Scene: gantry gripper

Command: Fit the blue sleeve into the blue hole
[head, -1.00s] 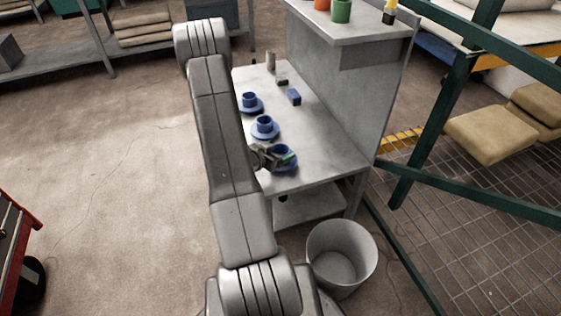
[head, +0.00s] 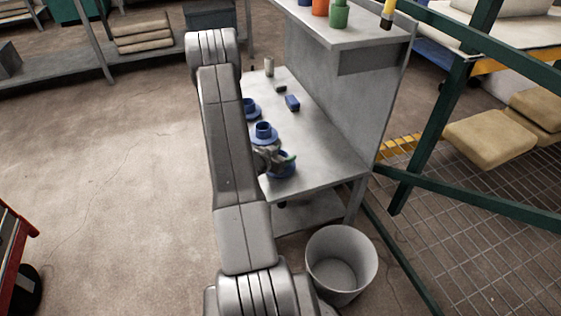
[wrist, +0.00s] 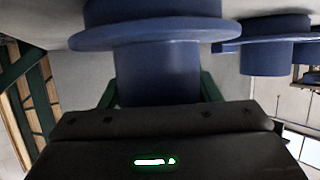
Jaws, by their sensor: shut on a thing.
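My gripper (wrist: 157,98) is shut on the narrow cylinder of a blue sleeve (wrist: 155,72), with a green finger on each side. The sleeve has a wide round flange and a thicker blue part beyond it. In the head view the held sleeve (head: 285,171) is at the near end of the grey bench and seems raised slightly off it; my gripper (head: 272,158) partly covers it. Two similar flanged blue pieces (head: 264,130) and (head: 250,105) stand behind it in a row; one also shows in the wrist view (wrist: 266,58). I cannot make out a blue hole.
A small blue block (head: 292,103) and a grey cylinder (head: 269,67) lie farther back on the bench (head: 325,150). An upright panel with a shelf (head: 350,32) closes its right side. A grey bin (head: 341,240) stands in front. The bench's right half is mostly clear.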

